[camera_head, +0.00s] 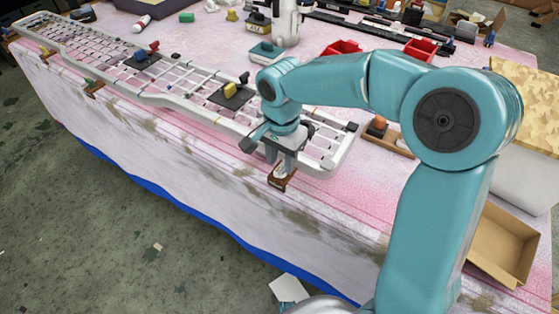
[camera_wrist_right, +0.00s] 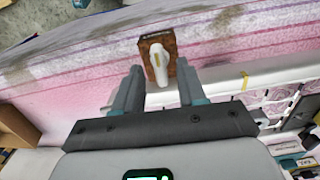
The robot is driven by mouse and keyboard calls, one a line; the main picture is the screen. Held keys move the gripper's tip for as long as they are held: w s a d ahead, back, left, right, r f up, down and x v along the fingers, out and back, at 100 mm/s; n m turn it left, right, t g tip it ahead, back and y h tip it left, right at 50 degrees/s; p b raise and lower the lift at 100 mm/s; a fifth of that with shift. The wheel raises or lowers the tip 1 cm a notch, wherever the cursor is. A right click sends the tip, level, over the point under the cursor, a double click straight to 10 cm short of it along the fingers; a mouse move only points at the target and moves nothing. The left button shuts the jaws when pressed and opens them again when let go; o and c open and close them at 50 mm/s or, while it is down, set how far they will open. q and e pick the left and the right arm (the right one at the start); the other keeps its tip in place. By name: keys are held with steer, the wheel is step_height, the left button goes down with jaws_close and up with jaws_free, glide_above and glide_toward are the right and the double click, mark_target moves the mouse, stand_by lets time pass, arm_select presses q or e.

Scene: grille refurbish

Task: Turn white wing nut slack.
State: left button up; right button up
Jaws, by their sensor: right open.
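The white wing nut (camera_wrist_right: 160,62) stands on a small brown plate (camera_wrist_right: 147,43) in the right wrist view. The brown plate also shows in the head view (camera_head: 277,182) at the table's near edge, where the wing nut is mostly hidden by my gripper. My right gripper (camera_head: 281,164) points down over the plate. In the right wrist view the gripper (camera_wrist_right: 160,70) is open, with one finger on each side of the wing nut's near end. Gaps show between the nut and both fingers. My left gripper is not in view.
A long white grille (camera_head: 185,84) lies along the table (camera_head: 330,205), just behind the plate. Clamps with coloured handles sit on it, including a yellow one (camera_head: 230,90). Red bins (camera_head: 421,49) stand at the back. An open cardboard box (camera_head: 500,247) is at the right.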

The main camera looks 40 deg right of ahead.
steer(key=shift+r+p, duration=2.2)
steer(key=shift+r, duration=0.9)
steer(key=shift+f, duration=0.1)
